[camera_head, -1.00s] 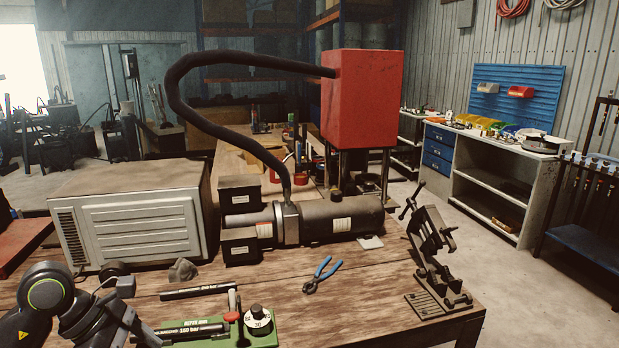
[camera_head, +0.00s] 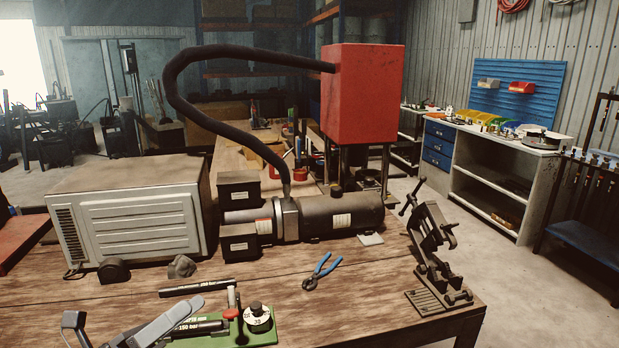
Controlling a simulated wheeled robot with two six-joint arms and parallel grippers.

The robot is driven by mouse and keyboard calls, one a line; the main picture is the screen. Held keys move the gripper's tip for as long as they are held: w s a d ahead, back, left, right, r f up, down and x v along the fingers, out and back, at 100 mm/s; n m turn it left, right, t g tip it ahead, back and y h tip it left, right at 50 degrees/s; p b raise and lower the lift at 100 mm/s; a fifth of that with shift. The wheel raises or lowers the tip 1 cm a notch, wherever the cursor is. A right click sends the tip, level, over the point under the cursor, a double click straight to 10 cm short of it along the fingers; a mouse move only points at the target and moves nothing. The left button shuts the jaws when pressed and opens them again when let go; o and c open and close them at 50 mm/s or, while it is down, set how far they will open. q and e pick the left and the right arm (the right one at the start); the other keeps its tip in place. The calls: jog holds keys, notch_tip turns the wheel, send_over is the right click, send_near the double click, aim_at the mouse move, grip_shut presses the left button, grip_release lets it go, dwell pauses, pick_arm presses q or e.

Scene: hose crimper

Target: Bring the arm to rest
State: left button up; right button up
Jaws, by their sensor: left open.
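My left gripper (camera_head: 122,328) shows at the bottom left edge of the head view, cut off by the frame. Its jaws are apart and I see nothing between them. It is in front of the left end of the green hand pump (camera_head: 262,337) and hides part of it. The pump has a black lever, a red knob (camera_head: 231,313) and a dial (camera_head: 258,317). My right gripper is not in view.
A white ribbed box (camera_head: 125,225), a dark cylindrical machine with a hose (camera_head: 340,215) and a vise (camera_head: 435,250) stand on the wooden table (camera_head: 370,295).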

pick_arm(q)
jog(key=w+a+f+n+t+y, duration=0.1)
jog(key=a+n+t+y, duration=0.75)
jog(key=n, duration=0.65)
jog(key=s+a+f+n+g+y, duration=0.3)
jog(key=a+f+n+y, duration=0.1)
jog(key=f+n+y, duration=0.5)
jog(key=s+a+f+n+g+y, duration=0.2)
jog(key=a+f+n+g+y, duration=0.25)
jog(key=f+n+y, duration=0.45)
jog(key=s+d+f+n+g+h, duration=0.3)
jog(key=s+f+g, duration=0.2)
jog(key=s+f, duration=0.3)
jog(key=s+d+f+n+g+h, duration=0.25)
jog(key=s+f+g, duration=0.25)
jog(key=s, duration=0.6)
notch_tip(320, 180, down, 25)
jog(key=a+g, duration=0.1)
jog(key=a, duration=0.1)
jog(key=s+d+f+g, duration=0.1)
jog(key=s+f, duration=1.3)
jog(key=f, duration=0.1)
jog(key=shift+d+f+n+h, duration=0.15)
jog(key=shift+f+n+h, duration=0.25)
jog(key=shift+n, duration=0.05)
